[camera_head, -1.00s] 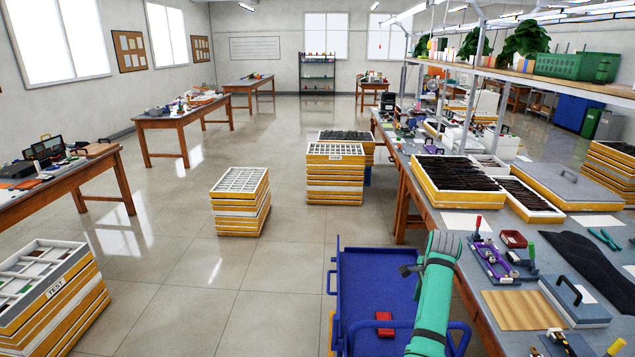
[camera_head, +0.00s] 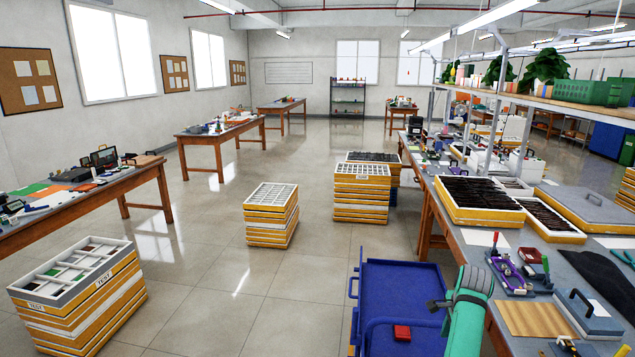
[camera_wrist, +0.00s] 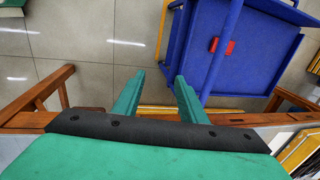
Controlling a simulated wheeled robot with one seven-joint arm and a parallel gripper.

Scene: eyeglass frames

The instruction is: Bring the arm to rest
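My gripper (camera_wrist: 158,80) shows in the wrist view with its two teal fingers spread apart. The gap between them is empty, with grey floor behind it. My teal arm (camera_head: 468,318) rises from the bottom of the head view, to the right of the blue cart (camera_head: 400,280) and in front of the workbench edge. The cart also shows in the wrist view (camera_wrist: 260,50), beyond the right finger. The gripper's fingers cannot be made out clearly in the head view.
A small red block (camera_head: 402,332) lies in the cart. The right workbench (camera_head: 465,222) holds trays, tools and a wooden board (camera_head: 527,319). Yellow-and-white tray stacks stand on the floor at centre (camera_head: 271,214) and lower left (camera_head: 80,300). Floor between them is clear.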

